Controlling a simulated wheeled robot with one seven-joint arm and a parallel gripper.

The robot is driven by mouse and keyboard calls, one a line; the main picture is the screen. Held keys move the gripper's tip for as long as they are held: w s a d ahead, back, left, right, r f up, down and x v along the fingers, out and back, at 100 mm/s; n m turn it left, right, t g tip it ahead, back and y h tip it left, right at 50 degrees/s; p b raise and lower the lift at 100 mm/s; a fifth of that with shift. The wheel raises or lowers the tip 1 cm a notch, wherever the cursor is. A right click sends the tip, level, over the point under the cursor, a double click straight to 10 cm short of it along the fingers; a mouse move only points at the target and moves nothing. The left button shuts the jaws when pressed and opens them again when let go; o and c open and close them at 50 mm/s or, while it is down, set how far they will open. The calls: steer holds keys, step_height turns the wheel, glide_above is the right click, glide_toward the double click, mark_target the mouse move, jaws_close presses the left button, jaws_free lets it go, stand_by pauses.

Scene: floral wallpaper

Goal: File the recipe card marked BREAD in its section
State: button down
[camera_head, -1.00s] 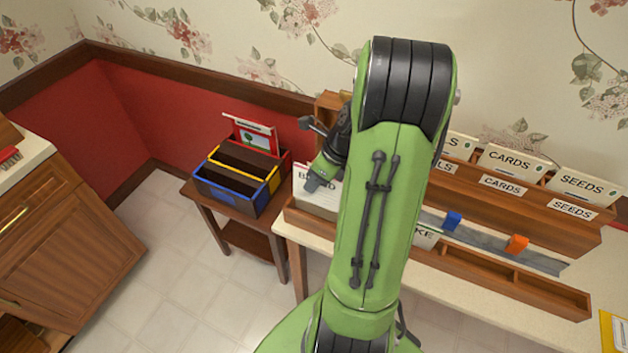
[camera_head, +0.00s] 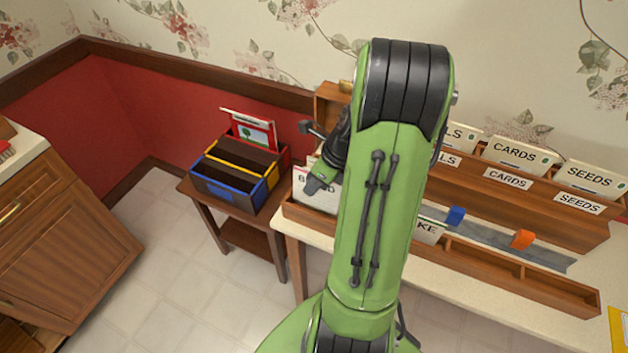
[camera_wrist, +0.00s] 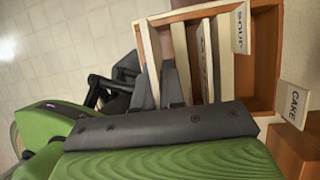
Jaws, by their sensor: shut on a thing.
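A pale card with dark capitals (camera_head: 306,197), its word partly covered and consistent with BREAD, stands at the left end of the long wooden rack (camera_head: 520,283). My gripper (camera_head: 314,186) is at this card, shut on it; my arm hides much of the area behind. In the wrist view my dark gripper fingers (camera_wrist: 176,82) are beside several cream cards (camera_wrist: 225,60) in a wooden compartment. A SOUP label (camera_wrist: 240,28) and a CAKE label (camera_wrist: 293,103) show there. Part of the CAKE label (camera_head: 430,230) also shows in the head view. Whether the held card touches the rack floor is hidden.
A side table (camera_head: 232,215) at left holds a box with blue, yellow and red dividers (camera_head: 229,190). Behind are tabs reading CARDS (camera_head: 520,150) and SEEDS (camera_head: 590,178). Blue (camera_head: 456,215) and orange (camera_head: 523,239) blocks sit on a grey strip.

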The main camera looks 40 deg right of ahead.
mark_target(314, 196)
steer(key=shift+f+b, duration=1.2)
steer(key=shift+f, duration=1.15)
steer(key=c, duration=1.1)
jaws_free()
steer(key=shift+r, duration=0.1)
steer(key=shift+c, duration=0.2)
steer(key=shift+s+d+r, duration=0.1)
steer(key=shift+d+r, duration=0.05)
steer(key=shift+r, duration=0.3)
steer(key=p+v, duration=0.6)
steer(key=v, duration=0.8)
steer(key=shift+s+r, duration=0.3)
steer(key=shift+r, duration=0.05)
